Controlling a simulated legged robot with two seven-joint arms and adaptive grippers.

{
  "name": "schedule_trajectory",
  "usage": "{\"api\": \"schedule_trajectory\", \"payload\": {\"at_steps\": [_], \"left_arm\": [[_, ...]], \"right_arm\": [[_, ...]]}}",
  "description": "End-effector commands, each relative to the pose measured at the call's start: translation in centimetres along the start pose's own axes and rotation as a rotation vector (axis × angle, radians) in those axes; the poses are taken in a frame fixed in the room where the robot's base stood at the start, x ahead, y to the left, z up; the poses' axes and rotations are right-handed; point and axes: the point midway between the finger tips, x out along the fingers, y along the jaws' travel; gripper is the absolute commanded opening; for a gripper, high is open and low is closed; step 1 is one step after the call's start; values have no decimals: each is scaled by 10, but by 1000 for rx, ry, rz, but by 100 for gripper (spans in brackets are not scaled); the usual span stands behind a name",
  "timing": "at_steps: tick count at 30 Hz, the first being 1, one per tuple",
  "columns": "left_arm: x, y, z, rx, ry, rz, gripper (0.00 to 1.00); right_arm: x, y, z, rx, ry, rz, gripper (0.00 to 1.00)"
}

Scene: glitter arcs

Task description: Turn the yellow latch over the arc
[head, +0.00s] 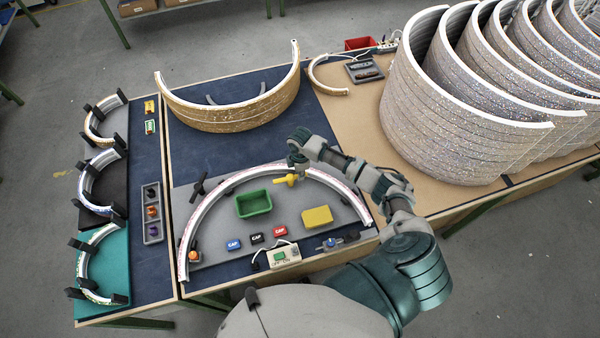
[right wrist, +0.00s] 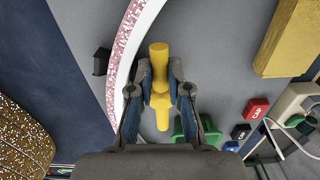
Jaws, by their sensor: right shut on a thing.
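The yellow latch (head: 286,181) stands on the grey board just inside the large white arc (head: 233,181), near its top. In the right wrist view the latch (right wrist: 160,62) lies beside the inner edge of the arc (right wrist: 128,50), which has pink glitter, and does not cross it. My right gripper (head: 297,166) is at the latch. In the right wrist view its two fingers (right wrist: 160,90) are closed on either side of the latch's middle. The latch's base is partly hidden by the fingers. My left gripper is not in view.
A green bin (head: 253,204), a yellow block (head: 317,216) and several small caps (head: 256,238) sit inside the arc. A black latch (head: 198,187) is at the arc's left. A switch box (head: 284,256) is at the front. Large glitter arcs (head: 440,120) stand at right.

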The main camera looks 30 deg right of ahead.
Motion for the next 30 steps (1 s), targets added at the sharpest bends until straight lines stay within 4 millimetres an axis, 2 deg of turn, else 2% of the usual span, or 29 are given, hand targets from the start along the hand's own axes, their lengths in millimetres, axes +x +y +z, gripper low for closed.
{"api": "schedule_trajectory", "payload": {"at_steps": [11, 30], "left_arm": [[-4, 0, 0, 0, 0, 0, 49], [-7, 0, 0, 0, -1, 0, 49]], "right_arm": [[-1, 5, -1, -110, 1, 2, 0], [0, 26, -10, -686, 1, 4, 0]]}}
